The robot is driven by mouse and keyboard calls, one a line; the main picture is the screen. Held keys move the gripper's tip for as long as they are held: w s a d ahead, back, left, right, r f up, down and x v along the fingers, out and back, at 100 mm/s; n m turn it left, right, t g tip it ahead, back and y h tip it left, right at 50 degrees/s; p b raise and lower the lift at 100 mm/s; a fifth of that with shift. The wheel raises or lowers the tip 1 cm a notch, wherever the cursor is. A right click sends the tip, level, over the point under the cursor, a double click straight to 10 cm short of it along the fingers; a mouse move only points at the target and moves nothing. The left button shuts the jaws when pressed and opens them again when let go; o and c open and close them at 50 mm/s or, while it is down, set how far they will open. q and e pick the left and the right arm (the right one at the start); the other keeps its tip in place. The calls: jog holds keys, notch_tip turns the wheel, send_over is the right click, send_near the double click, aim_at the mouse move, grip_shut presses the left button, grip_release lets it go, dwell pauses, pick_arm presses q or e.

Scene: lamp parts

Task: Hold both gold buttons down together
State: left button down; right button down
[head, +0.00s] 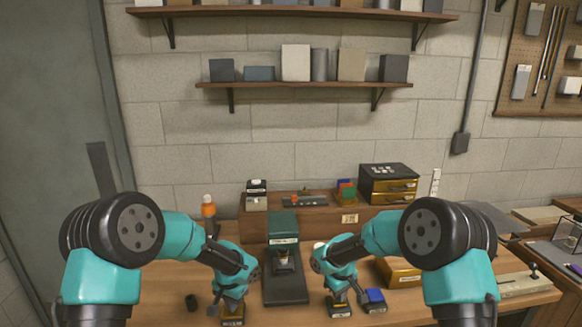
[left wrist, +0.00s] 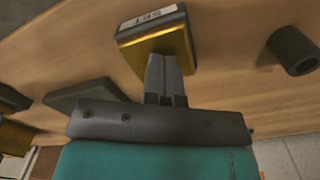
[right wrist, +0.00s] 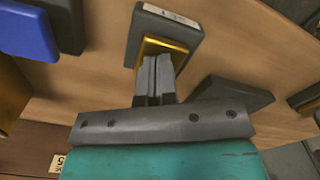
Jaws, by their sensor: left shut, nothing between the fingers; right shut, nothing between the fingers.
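The left gold button (left wrist: 150,50) sits on a dark base with a SET label, on the table at the front; in the head view it shows below my left gripper (head: 231,297). That gripper is shut and empty, its fingertips (left wrist: 164,60) over the button's near part. The right gold button (right wrist: 152,48) is on a dark, labelled base (right wrist: 172,24). My right gripper (head: 344,295) is shut and empty, its fingertips (right wrist: 156,60) over that button. Both pairs of fingertips look at or against the gold; how far either button is pressed, I cannot tell.
A dark green-topped machine (head: 284,226) stands between my arms. A blue button (head: 375,295) on a dark base is right of my right gripper. A small black cylinder (head: 191,302) stands left of my left gripper.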

pick_arm(q)
jog(key=shift+s+f, duration=0.25)
pick_arm(e)
jog(key=shift+s+f, duration=0.1)
jog(key=shift+f, duration=0.35)
dwell(1.7)
jog(key=shift+r, duration=3.75)
pick_arm(q)
jog(key=shift+w, duration=0.1)
jog(key=shift+r, duration=0.15)
jog(key=shift+w+r, duration=0.15)
jog(key=shift+r, duration=3.45)
pick_arm(e)
jog(key=shift+f, duration=0.1)
